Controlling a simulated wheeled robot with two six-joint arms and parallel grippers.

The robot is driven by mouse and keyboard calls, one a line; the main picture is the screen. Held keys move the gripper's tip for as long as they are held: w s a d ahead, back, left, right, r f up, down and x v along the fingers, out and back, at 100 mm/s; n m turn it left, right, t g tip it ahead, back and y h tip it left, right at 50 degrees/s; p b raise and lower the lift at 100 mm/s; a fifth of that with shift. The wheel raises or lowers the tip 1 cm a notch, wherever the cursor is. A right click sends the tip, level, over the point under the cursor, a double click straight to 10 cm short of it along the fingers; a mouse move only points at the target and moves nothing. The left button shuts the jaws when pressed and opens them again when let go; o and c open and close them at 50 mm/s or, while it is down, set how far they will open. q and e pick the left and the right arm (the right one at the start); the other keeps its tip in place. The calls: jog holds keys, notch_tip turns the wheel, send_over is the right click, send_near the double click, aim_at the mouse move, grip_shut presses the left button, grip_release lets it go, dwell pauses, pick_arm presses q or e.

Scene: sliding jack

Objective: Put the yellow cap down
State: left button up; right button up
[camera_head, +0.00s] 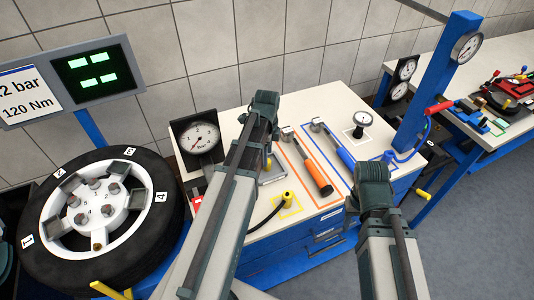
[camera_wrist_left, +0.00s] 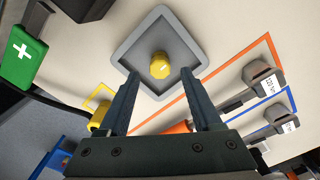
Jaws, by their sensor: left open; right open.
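The yellow cap (camera_wrist_left: 160,67) sits on the grey square tray (camera_wrist_left: 187,38) in the left wrist view, near the tray's lower middle. My left gripper (camera_wrist_left: 160,76) is open, with one finger on each side of the cap and a visible gap to both. In the head view my left arm hides the cap and most of the tray (camera_head: 276,172); my left gripper (camera_head: 266,150) is mostly behind its own wrist there. My right gripper (camera_head: 373,178) is open and holds nothing visible, at the front right of the bench; its fingertips are hard to make out.
A wheel (camera_head: 60,243) lies at the left. Two torque wrenches, orange-handled (camera_head: 318,175) and blue-handled (camera_head: 345,157), lie in outlined areas right of the tray. A yellow-ended hose (camera_head: 287,200) is in front. A gauge (camera_head: 200,138) stands behind; a blue post (camera_head: 437,85) rises at right.

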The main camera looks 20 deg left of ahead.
pick_arm(q)
notch_tip(320, 180, up, 8)
jog(key=p, duration=0.7)
jog(key=s+d+n, duration=0.6)
jog(key=s+d, duration=0.1)
jog(key=d, duration=0.4)
jog(key=s+d+n+y, duration=0.1)
jog(key=s+d+n, duration=0.5)
jog(key=d, duration=0.4)
jog(key=shift+s+d, duration=0.4)
jog(key=shift+s, duration=0.45)
pick_arm(e)
notch_tip(320, 180, up, 8)
jog(key=shift+s, duration=0.1)
